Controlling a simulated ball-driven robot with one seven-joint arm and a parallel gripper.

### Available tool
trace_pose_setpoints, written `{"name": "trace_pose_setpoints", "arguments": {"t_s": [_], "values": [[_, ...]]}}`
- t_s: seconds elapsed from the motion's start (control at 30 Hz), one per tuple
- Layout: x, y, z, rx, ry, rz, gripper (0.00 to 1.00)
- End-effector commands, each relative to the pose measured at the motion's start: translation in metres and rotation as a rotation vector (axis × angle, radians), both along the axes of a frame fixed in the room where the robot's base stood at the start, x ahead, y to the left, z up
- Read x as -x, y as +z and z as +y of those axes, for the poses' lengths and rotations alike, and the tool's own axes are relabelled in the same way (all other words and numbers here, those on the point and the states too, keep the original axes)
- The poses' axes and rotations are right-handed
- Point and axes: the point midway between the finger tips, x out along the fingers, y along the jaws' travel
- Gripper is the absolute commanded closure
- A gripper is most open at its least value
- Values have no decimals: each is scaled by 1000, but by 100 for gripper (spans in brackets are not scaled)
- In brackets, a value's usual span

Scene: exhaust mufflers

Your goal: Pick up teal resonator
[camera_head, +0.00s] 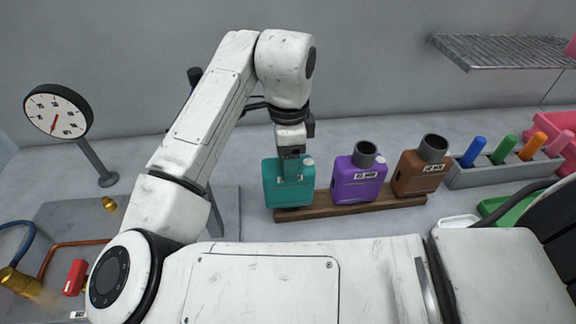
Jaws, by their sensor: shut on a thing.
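The teal resonator (272,187) is a box-shaped part at the left end of a brown wooden rail (335,208). My gripper (292,175) points down over it and is shut on it. The fingers cover part of its front and top. Its underside is close to the rail; I cannot tell whether it touches the rail or is slightly above it.
A purple muffler (358,180) and a brown muffler (418,172) stand to the right on the rail. A grey rack (468,178) holds several coloured cylinders. A dial gauge (58,112) stands at the left. A metal shelf (500,52) juts from the wall at upper right.

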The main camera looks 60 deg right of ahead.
Motion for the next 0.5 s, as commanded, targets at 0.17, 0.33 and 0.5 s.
{"name": "trace_pose_setpoints", "arguments": {"t_s": [0.17, 0.33, 0.5], "values": [[8, 31, 8, 3, -2, -4, 63], [27, 67, 30, 0, -1, -9, 63], [52, 88, 57, -1, 0, -6, 63]]}}
